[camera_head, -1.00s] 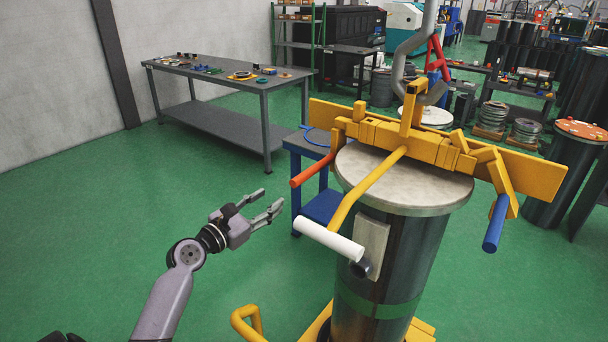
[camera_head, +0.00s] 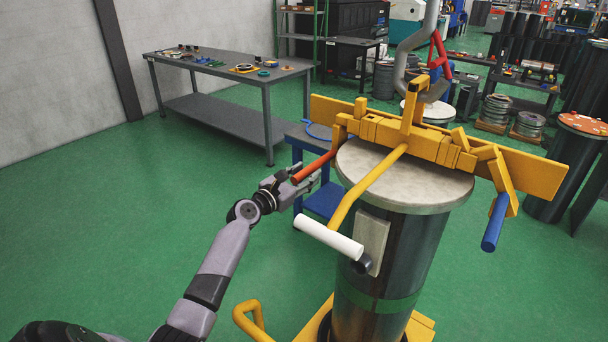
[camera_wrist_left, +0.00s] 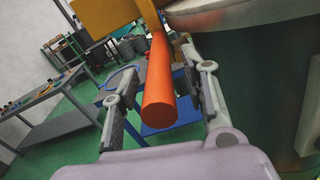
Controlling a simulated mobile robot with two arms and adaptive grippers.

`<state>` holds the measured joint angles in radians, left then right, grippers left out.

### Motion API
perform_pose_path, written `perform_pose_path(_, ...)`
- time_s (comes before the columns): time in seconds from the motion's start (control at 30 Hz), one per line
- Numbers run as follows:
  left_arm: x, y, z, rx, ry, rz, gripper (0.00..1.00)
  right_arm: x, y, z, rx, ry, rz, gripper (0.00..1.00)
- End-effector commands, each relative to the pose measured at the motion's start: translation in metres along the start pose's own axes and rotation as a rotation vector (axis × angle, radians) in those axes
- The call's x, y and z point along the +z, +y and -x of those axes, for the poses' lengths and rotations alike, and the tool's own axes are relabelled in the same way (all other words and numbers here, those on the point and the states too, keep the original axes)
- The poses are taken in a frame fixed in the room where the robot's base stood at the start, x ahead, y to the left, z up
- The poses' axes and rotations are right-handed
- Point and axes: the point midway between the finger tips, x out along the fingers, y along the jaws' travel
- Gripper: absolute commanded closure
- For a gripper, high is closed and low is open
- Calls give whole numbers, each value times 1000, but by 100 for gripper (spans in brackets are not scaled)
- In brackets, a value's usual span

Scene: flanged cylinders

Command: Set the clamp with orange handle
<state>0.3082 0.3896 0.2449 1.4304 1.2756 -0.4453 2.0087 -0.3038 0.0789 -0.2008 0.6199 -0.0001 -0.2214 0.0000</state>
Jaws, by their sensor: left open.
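The yellow clamp (camera_head: 435,145) sits across the top of a dark flanged cylinder (camera_head: 380,250) with a pale lid. Its orange handle (camera_head: 315,167) sticks out at the left. My left gripper (camera_head: 306,177) is at the end of this handle. In the left wrist view the orange handle (camera_wrist_left: 160,90) lies between the two open fingers of the gripper (camera_wrist_left: 163,92), with a gap on each side. The clamp also has a white handle (camera_head: 328,238) in front and a blue handle (camera_head: 495,222) at the right. My right gripper is not in view.
A grey hook (camera_head: 408,50) hangs at the clamp's top. A small blue table (camera_head: 322,200) stands behind my left gripper. A grey workbench (camera_head: 225,70) with small parts is at the back left. The green floor at left is clear.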

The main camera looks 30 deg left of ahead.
Motion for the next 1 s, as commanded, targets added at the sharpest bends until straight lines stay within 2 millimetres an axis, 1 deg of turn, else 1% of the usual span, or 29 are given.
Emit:
perform_pose_path(0.13, 0, 0, 0, 0, 0, 0, 59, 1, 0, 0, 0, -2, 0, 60)
perform_pose_path(0.73, 0, 0, 0, 0, 0, 0, 99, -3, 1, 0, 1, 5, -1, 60)
perform_pose_path(0.77, 0, 0, 0, 0, 0, 0, 100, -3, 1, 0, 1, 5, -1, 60)
perform_pose_path(1.0, 0, 0, 0, 0, 0, 0, 100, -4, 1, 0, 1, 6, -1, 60)
